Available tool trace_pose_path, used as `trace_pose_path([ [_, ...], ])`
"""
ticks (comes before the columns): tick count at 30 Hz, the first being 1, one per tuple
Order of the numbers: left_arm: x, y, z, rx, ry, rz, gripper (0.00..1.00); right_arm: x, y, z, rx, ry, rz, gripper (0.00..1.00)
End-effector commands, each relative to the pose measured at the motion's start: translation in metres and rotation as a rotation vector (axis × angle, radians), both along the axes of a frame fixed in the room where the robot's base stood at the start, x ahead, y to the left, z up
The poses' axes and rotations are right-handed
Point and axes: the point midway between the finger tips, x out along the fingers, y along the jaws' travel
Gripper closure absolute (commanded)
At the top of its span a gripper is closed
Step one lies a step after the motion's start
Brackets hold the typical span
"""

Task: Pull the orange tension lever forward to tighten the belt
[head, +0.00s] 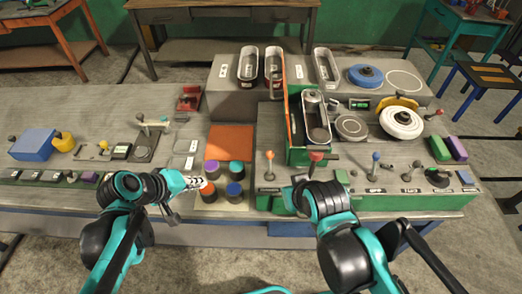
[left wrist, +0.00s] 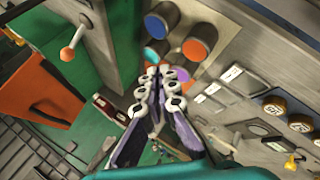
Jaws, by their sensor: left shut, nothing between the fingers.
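The lever with the orange knob (head: 269,155) stands upright near the left end of the green-fronted console (head: 395,198). In the left wrist view the same orange knob (left wrist: 67,54) shows at the upper left on its pale stalk. My left gripper (head: 202,182) is shut and empty, over the round coloured caps to the left of the lever, clearly apart from it. Its closed fingers (left wrist: 152,76) also show in the left wrist view. My right arm is bent in front of the console, right of the lever; its fingers cannot be made out. The belt cannot be made out.
Orange (head: 207,190), blue (head: 235,190), purple (head: 211,168) and teal (head: 237,168) caps lie near my left gripper. A red-knobbed lever (head: 316,156) and a blue-knobbed lever (head: 376,157) stand further right. An upright orange-edged panel (head: 287,110) rises behind the levers.

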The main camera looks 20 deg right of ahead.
Motion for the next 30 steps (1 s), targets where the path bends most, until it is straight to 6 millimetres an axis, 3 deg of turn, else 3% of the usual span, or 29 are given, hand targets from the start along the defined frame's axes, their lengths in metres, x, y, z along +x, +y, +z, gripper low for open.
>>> trace_pose_path([
  [1,0.016,-0.016,-0.001,-0.091,0.028,-0.001,1.00,0.000,0.000,0.001,0.000,0.000,0.000,1.00],
  [6,0.053,-0.064,0.000,-0.408,0.124,-0.023,1.00,0.000,0.000,0.002,0.000,0.000,0.000,1.00],
  [12,0.077,-0.095,0.000,-0.704,0.209,-0.072,1.00,0.000,0.000,0.003,0.000,0.000,0.000,1.00],
  [19,0.084,-0.105,0.000,-0.858,0.250,-0.107,1.00,0.000,0.000,0.003,0.000,0.000,0.000,1.00],
  [30,0.084,-0.106,0.000,-0.870,0.253,-0.111,1.00,0.000,0.000,0.003,0.000,0.000,0.000,1.00],
])
